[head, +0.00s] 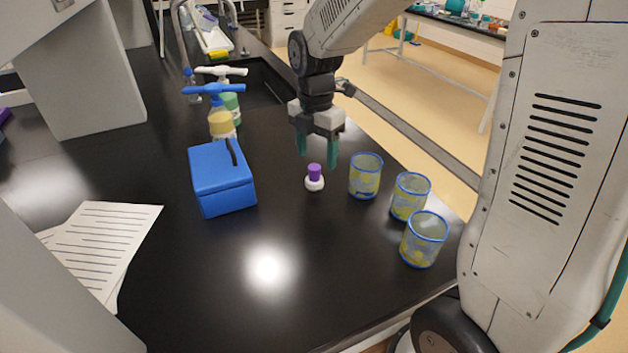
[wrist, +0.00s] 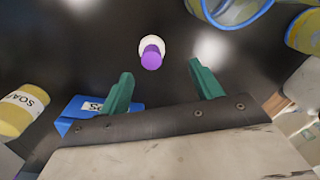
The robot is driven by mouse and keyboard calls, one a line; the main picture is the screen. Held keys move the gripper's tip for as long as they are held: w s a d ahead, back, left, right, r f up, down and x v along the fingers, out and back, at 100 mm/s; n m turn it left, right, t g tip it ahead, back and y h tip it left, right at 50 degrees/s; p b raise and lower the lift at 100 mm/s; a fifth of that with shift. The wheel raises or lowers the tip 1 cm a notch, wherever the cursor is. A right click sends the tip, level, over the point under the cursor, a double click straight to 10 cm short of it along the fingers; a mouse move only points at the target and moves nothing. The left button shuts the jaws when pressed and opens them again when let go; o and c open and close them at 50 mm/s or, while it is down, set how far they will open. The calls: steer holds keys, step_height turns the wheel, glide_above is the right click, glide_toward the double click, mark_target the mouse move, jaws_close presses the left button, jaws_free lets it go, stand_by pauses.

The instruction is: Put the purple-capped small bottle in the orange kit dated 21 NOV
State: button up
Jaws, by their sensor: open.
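The small bottle (head: 315,183) is white with a purple cap and stands upright on the black bench. It also shows in the wrist view (wrist: 151,50), beyond the fingertips. My gripper (head: 317,162) has green fingers, is open and empty, and is above and just behind the bottle in the head view. In the wrist view my gripper (wrist: 160,72) has its two fingers apart with nothing between them. A closed blue box (head: 222,183) with a dark handle stands left of the bottle. I see no orange kit and no 21 NOV date in either view.
Several clear cups with blue rims (head: 366,178) stand right of the bottle, near the bench edge. Pump bottles (head: 220,118) stand behind the blue box. Printed sheets (head: 105,240) lie at the left. The bench front centre is clear.

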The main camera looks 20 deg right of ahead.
mark_target(315, 167)
steer(key=shift+w+r+n, duration=0.2)
steer(key=shift+w+n, duration=0.15)
steer(key=shift+n, duration=0.55)
steer(key=shift+f+n, duration=0.1)
steer(key=shift+n, duration=0.7)
steer(key=f, duration=0.7)
steer(key=shift+w+f, duration=0.2)
steer(key=shift+f, duration=0.15)
steer(key=c, duration=1.2)
steer(key=shift+r, duration=0.15)
steer(key=shift+r, duration=0.55)
step_height(315, 167, up, 2)
steer(key=shift+r, duration=0.2)
steer(key=s, duration=0.5)
steer(key=s+r, duration=0.1)
steer(key=s, duration=1)
steer(key=shift+a+r, duration=0.15)
steer(key=shift+a, duration=0.05)
